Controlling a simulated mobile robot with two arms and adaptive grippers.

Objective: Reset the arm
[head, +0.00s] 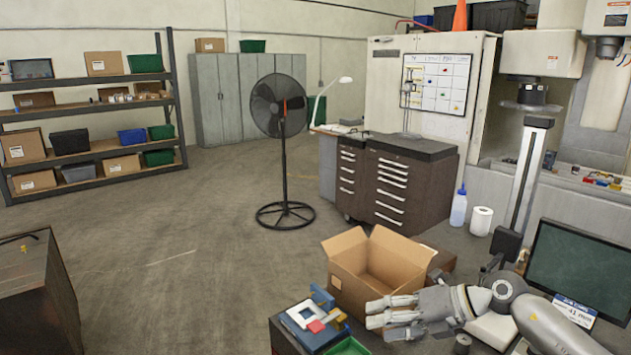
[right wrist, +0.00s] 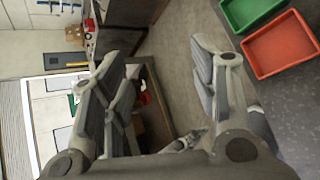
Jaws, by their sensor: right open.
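My right gripper (head: 374,312) is at the lower right of the head view, its grey fingers pointing left, in front of the open cardboard box (head: 350,285). It is open, and I see nothing held in it. In the right wrist view my right gripper (right wrist: 163,65) shows its fingers spread wide apart, with the floor and furniture behind the gap. My right arm (head: 555,318) reaches in from the lower right. My left gripper is not in view.
A blue fixture (head: 300,335) with a white square frame (head: 307,316) and a red block (head: 316,327) lies left of the gripper. A monitor (head: 580,265) stands at right. Green (right wrist: 248,10) and orange (right wrist: 281,44) bins show in the wrist view. A fan (head: 280,110) stands on open floor.

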